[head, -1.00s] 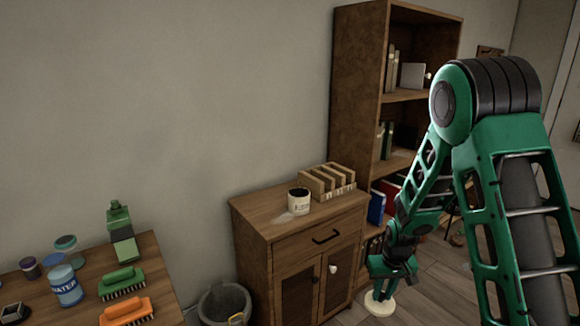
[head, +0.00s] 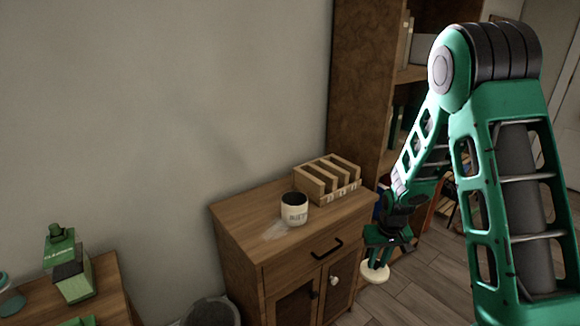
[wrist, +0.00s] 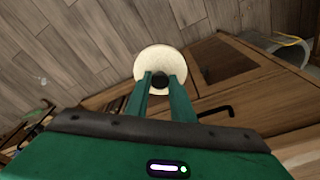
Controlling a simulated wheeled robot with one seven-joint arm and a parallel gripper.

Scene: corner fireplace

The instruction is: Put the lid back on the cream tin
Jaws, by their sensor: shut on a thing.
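The cream tin (head: 294,212) stands upright and open on top of the wooden cabinet (head: 240,212), its dark inside showing. My gripper (head: 378,262) is shut on the cream lid (head: 374,274), a round disc with a dark knob, and holds it in the air at the right front of the cabinet, below its top. In the wrist view the lid (wrist: 150,60) hangs beyond the fingertips (wrist: 160,80), which close on its knob. The lid is apart from the tin.
A wooden rack with slots (head: 328,182) stands right behind the tin. A pale smear (head: 275,231) marks the cabinet top left of the tin. A tall bookshelf (head: 362,90) rises behind. A bin (head: 212,312) and a table with a green bottle (head: 68,268) are at left.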

